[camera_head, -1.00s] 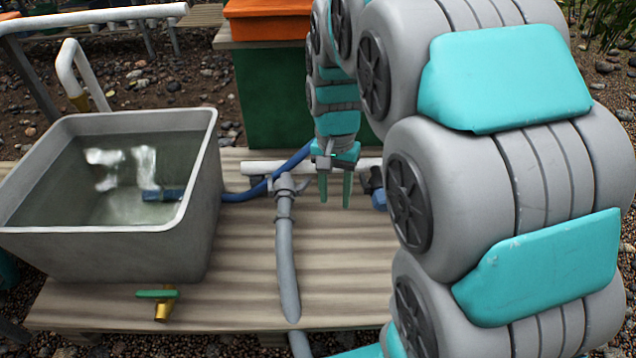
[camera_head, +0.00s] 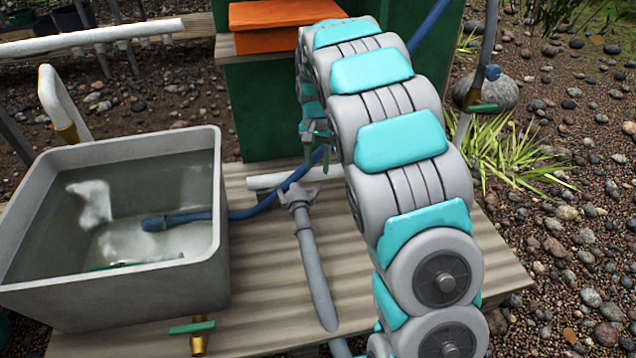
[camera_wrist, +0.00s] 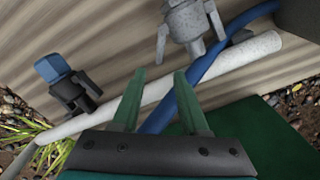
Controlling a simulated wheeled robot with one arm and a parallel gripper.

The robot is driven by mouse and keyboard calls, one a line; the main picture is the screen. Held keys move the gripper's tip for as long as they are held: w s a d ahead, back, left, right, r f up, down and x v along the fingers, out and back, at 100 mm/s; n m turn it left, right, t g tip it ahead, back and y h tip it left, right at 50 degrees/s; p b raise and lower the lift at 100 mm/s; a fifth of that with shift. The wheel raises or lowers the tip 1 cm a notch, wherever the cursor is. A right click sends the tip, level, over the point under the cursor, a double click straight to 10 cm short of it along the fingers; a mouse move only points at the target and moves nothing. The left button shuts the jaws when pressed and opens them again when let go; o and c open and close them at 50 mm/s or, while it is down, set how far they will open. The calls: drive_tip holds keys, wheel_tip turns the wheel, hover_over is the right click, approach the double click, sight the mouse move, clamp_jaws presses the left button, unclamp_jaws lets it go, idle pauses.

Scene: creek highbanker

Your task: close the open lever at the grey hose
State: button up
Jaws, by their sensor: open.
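The grey hose (camera_head: 316,270) lies on the wooden deck, ending in a grey coupling (camera_head: 299,198) at the white pipe (camera_head: 270,180). In the wrist view the grey coupling (camera_wrist: 188,22) is at the top, with a lever on each side. The left lever (camera_wrist: 162,42) and right lever (camera_wrist: 214,20) both stand out from the body; I cannot tell surely which is open. My gripper (camera_wrist: 159,78) is open and empty, its green fingers over the white pipe and blue hose, apart from the coupling. In the head view my gripper (camera_head: 318,140) is partly hidden by my arm.
A black fitting with a blue cap (camera_wrist: 62,78) sits left of my fingers in the wrist view. A blue hose (camera_head: 265,208) crosses the white pipe. A grey water tub (camera_head: 222,250) stands left, and a green box (camera_head: 260,115) with an orange top stands behind.

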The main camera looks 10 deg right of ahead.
sight(318, 187)
wheel_tip(318, 187, down, 8)
drive_tip(key=shift+s+r+b, duration=0.1)
drive_tip(key=shift+r+b, duration=0.15)
drive_tip(key=shift+b, duration=0.3)
clamp_jaws()
idle(0.3)
